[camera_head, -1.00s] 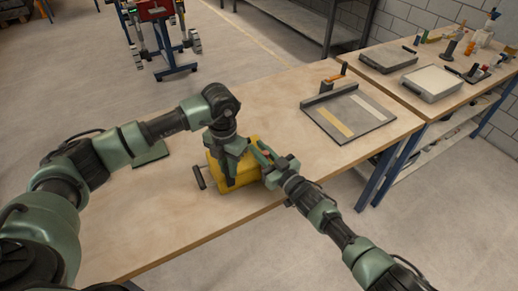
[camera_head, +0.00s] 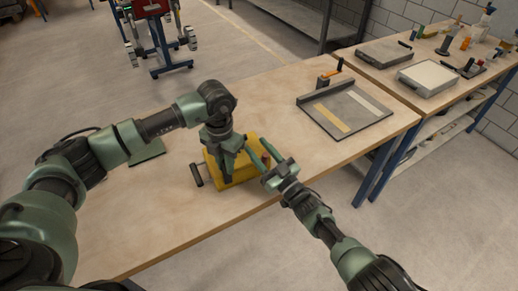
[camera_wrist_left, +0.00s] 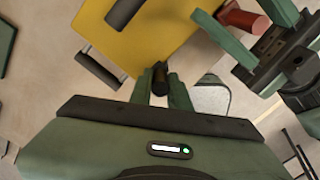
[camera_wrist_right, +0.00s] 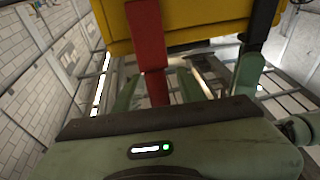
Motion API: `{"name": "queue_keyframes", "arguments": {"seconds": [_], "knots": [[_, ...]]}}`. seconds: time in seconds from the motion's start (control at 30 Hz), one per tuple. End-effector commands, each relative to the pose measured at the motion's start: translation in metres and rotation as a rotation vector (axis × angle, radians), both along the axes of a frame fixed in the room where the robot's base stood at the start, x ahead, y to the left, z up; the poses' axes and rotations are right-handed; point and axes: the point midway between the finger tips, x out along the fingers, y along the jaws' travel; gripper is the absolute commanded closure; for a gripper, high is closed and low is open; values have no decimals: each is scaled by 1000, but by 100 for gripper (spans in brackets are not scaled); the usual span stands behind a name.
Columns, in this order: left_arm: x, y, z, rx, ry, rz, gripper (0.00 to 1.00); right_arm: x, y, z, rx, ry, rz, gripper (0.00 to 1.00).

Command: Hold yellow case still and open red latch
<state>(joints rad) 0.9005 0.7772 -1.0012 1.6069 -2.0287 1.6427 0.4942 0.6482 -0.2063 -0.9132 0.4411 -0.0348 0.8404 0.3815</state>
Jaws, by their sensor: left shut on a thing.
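The yellow case (camera_head: 236,171) sits on the wooden table near its front edge; it also shows in the left wrist view (camera_wrist_left: 165,30). My left gripper (camera_head: 228,167) comes down over the case, its fingers shut on a dark handle (camera_wrist_left: 160,76). The red latch (camera_wrist_left: 243,18) projects from the case's side. In the right wrist view the red latch (camera_wrist_right: 148,45) hangs down from the case between the fingers of my right gripper (camera_wrist_right: 158,92). Those fingers are apart, with gaps visible beside the latch. In the head view my right gripper (camera_head: 262,160) is beside the case's right side.
A dark side handle (camera_head: 196,175) sticks out at the case's left. A grey tray with strips (camera_head: 345,110) lies to the right on the table (camera_head: 270,110). A green mat (camera_head: 148,150) lies behind my left arm. Another bench (camera_head: 445,95) stands at the back right.

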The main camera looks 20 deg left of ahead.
Motion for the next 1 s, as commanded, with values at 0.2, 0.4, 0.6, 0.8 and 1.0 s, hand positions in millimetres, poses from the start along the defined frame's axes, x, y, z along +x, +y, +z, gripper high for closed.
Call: {"name": "queue_keyframes", "arguments": {"seconds": [0.2,0.4,0.6,0.8,1.0], "knots": [[0,0,1,0,-1,0,100,-1,-1,0,1,-1,0,60],[0,0,0,0,-1,0,100,-7,-14,-5,0,0,-1,60],[0,0,0,0,0,0,100,-25,-40,-13,-1,0,0,60],[0,0,0,0,0,0,100,-46,-73,-23,-1,1,-1,60],[0,0,0,-1,0,0,100,-59,-93,-29,-1,2,0,60]]}}
